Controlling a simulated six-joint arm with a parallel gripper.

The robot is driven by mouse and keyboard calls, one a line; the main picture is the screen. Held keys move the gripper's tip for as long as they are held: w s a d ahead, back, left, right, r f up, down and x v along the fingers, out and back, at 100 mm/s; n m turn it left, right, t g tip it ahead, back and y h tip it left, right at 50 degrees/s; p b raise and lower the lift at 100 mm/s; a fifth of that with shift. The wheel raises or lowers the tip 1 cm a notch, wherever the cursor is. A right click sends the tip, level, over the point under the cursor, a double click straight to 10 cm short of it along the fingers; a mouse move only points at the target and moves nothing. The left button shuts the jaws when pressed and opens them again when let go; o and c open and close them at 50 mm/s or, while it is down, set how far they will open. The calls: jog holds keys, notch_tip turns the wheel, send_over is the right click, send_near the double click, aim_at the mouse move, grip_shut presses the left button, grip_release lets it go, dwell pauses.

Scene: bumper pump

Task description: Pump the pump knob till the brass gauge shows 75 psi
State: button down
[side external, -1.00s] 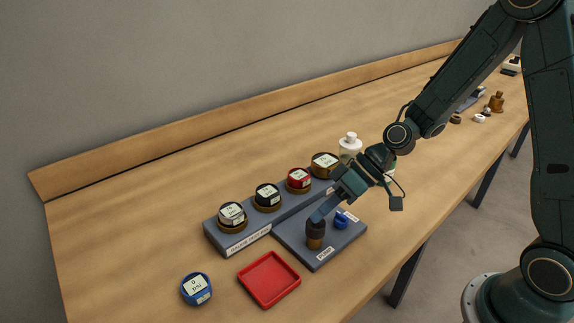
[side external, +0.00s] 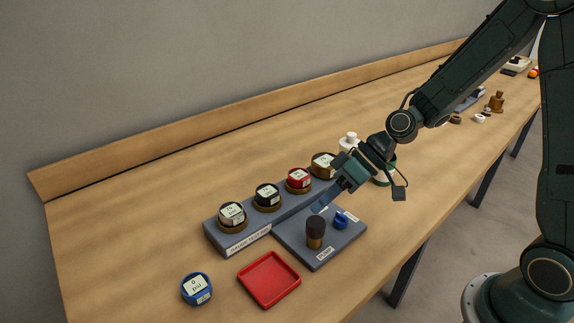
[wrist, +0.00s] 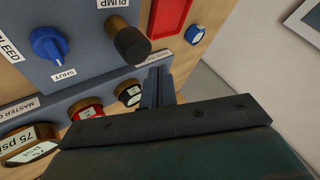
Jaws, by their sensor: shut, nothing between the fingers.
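The pump knob (side external: 315,226) has a black cap on a brass stem and stands upright on the grey pump plate; it also shows in the wrist view (wrist: 130,42). My gripper (side external: 320,207) is shut and empty, its fingertips just above the knob and apart from it. In the wrist view the closed fingers (wrist: 157,88) are beside the knob in the picture. The brass gauge (side external: 324,165) sits at the right end of the grey gauge rail. In the wrist view the brass gauge (wrist: 28,145) has a label reading 75 psi; its other label is partly hidden and unclear.
A blue bleed knob (side external: 341,220) is right of the pump knob, its pointer toward SHUT in the wrist view. Red (side external: 299,180), black (side external: 267,197) and silver (side external: 232,216) gauges share the rail. A red tray (side external: 269,279) and a blue 0 psi gauge (side external: 196,289) lie at front left.

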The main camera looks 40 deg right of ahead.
aim_at(322, 221)
jog(key=shift+r, duration=1.95)
jog(key=s+d+r+m+t+h, duration=0.1)
jog(key=s+d+r+h, duration=0.3)
jog(key=s, duration=0.5)
jog(key=s+d+r+m+h, duration=0.3)
jog(key=s+d+r, duration=0.3)
jog(key=s, duration=0.3)
jog(key=shift+s+d+r+t+h, duration=0.15)
jog(key=shift+s+d+t+h, duration=0.25)
jog(key=shift+h, duration=0.3)
